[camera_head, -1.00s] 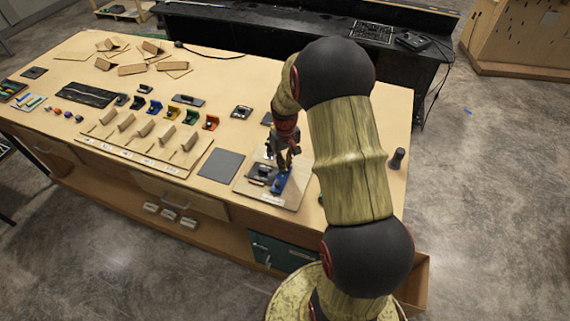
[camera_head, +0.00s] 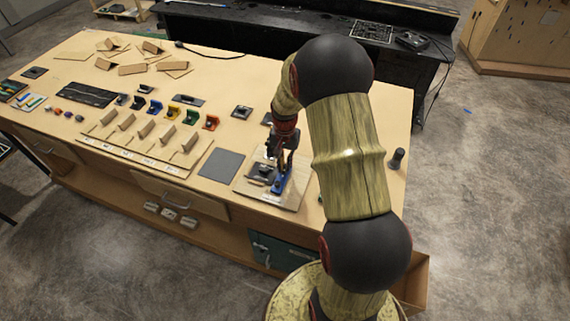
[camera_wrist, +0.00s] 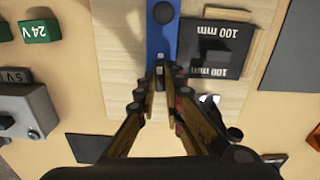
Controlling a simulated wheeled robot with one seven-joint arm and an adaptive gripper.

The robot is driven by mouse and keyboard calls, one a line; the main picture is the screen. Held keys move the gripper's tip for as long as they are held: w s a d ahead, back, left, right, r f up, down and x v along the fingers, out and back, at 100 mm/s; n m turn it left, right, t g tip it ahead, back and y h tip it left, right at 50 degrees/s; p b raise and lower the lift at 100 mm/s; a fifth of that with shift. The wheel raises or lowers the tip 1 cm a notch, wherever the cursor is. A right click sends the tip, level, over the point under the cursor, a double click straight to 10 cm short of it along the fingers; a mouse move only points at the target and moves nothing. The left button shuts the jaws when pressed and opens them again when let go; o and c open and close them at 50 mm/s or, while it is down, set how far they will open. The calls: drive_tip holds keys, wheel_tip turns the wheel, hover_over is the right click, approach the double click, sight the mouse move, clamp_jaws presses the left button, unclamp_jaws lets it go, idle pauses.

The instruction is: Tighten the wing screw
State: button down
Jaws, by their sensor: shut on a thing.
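The blue clamp (camera_head: 278,185) stands on a light wooden board (camera_head: 293,198) near the table's front right. In the wrist view, the blue clamp (camera_wrist: 161,42) runs up from between my fingertips, with a dark round spot near its top. My gripper (camera_wrist: 161,72) points down at the near end of the clamp, and its fingers are nearly closed there. It also shows in the head view (camera_head: 278,166), just above the blue clamp. The wing screw is mostly hidden between the fingertips; only a small pale bit shows, and its tightness cannot be told.
A dark block marked "100 mm" (camera_wrist: 214,50) sits right beside the clamp. A green "24V" block (camera_wrist: 39,30) and a grey box (camera_wrist: 24,112) lie to the left in the wrist view. A grey mat (camera_head: 221,165) lies left of the board, and a dark knob (camera_head: 397,158) stands right.

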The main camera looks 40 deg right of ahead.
sight(285, 167)
drive_tip(key=shift+w+r+m, duration=0.15)
drive_tip(key=shift+m, duration=0.45)
drive_tip(key=c, duration=1.9)
unclamp_jaws()
wheel_tip(285, 167, up, 12)
